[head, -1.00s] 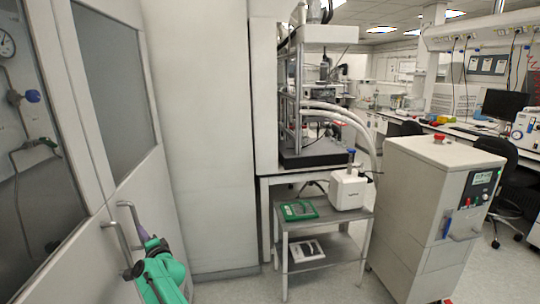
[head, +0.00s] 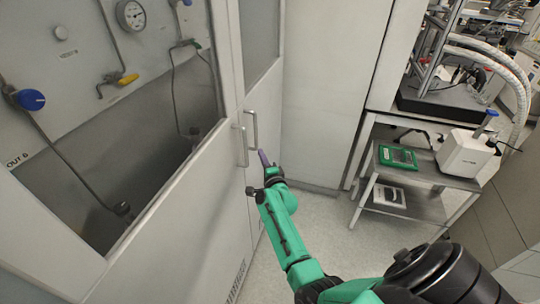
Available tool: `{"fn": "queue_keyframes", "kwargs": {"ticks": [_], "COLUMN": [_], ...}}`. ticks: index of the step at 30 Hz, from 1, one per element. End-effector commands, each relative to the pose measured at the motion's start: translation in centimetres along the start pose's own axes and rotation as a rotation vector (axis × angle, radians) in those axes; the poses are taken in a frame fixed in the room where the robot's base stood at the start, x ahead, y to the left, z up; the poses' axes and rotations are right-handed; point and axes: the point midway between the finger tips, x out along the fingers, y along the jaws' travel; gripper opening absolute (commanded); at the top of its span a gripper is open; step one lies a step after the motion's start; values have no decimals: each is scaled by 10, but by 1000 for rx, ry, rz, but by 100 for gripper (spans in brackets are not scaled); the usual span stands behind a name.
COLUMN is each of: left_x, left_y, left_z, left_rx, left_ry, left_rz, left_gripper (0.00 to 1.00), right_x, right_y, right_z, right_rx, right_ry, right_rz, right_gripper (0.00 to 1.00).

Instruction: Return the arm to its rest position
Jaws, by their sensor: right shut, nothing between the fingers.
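My right arm is green and comes in from the lower right of the head view. Its right gripper (head: 263,158), with purple fingertips, is shut and empty. In the picture its tip is just right of the metal door handles (head: 252,132) on the pale cabinet doors. I cannot tell whether it touches the handles; a small gap shows between them. The arm is stretched out forward in front of the lower door panel. My left gripper is not in view.
The glazed cabinet (head: 130,130) with gauge, valves and tubing fills the left. A metal trolley (head: 425,207) at right holds a green device (head: 397,157) and a white device (head: 466,153). Clear floor (head: 330,235) lies between the cabinet and the trolley.

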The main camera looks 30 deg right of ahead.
Motion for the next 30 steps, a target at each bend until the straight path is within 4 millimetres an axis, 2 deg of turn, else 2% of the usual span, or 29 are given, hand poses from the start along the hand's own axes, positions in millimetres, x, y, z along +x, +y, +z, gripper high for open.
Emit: {"fn": "queue_keyframes", "kwargs": {"ticks": [1,6,9,14,17,20,23,24,26,27,29,30], "left_x": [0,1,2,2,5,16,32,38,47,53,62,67], "left_y": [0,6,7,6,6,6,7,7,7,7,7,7], "left_z": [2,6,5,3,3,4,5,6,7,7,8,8], "left_rx": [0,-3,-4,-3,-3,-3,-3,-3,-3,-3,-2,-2], "left_ry": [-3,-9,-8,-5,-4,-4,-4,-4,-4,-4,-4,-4], "left_rz": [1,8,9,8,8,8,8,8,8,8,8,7], "left_gripper": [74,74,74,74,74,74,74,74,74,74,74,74], "right_x": [-14,-47,-54,-55,-56,-67,-93,-108,-134,-154,-187,-212], "right_y": [2,2,1,0,12,62,144,180,231,264,311,341], "right_z": [-2,-7,-9,-9,-6,7,26,33,40,44,45,44], "right_rx": [2,3,3,2,-20,-126,-319,-407,-540,-627,-755,-838], "right_ry": [2,7,8,8,-2,-54,-159,-213,-300,-363,-462,-534], "right_rz": [2,-1,-2,-3,17,102,242,301,386,440,514,563], "right_gripper": [0,0,0,0,0,0,0,0,0,0,0,0]}}
